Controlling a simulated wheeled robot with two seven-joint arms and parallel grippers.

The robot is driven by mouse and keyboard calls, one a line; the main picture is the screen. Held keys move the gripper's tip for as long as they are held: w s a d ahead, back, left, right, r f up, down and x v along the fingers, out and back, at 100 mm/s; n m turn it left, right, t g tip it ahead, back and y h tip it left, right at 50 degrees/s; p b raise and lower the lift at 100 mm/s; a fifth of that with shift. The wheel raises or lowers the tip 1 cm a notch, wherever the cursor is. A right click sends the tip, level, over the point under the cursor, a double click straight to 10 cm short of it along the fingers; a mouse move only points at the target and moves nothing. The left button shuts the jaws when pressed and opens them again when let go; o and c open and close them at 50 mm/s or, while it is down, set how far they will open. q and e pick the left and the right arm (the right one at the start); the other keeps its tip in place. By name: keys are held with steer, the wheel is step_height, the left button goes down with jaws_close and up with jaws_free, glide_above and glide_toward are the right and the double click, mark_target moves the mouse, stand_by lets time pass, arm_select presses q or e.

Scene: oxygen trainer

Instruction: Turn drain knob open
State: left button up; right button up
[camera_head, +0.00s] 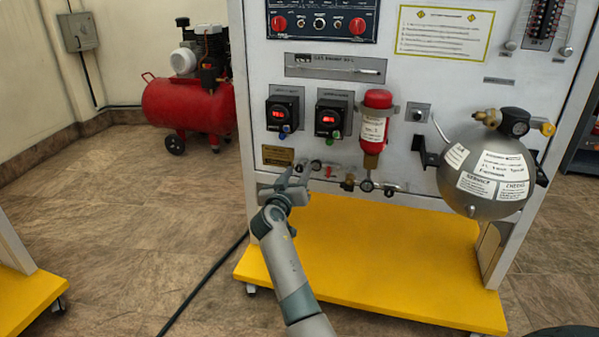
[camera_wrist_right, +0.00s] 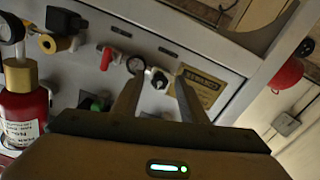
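My right gripper (camera_head: 291,176) is at the lower left of the trainer panel, in front of a row of small valves and fittings. In the right wrist view, the gripper (camera_wrist_right: 159,92) has its two fingers spread apart. A small light-metal knob (camera_wrist_right: 157,78) shows between and beyond the fingertips; I cannot tell whether they touch it. Which fitting is the drain knob is not marked legibly. A small gauge (camera_wrist_right: 135,65) and a red lever (camera_wrist_right: 106,58) are beside that knob. My left gripper is not in view.
Two digital displays (camera_head: 282,116), a red cylinder (camera_head: 375,127) and a grey tank (camera_head: 487,169) are on the panel. A yellow base (camera_head: 400,270) juts out below. A red compressor (camera_head: 188,105) stands at left.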

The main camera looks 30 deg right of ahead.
jaws_close()
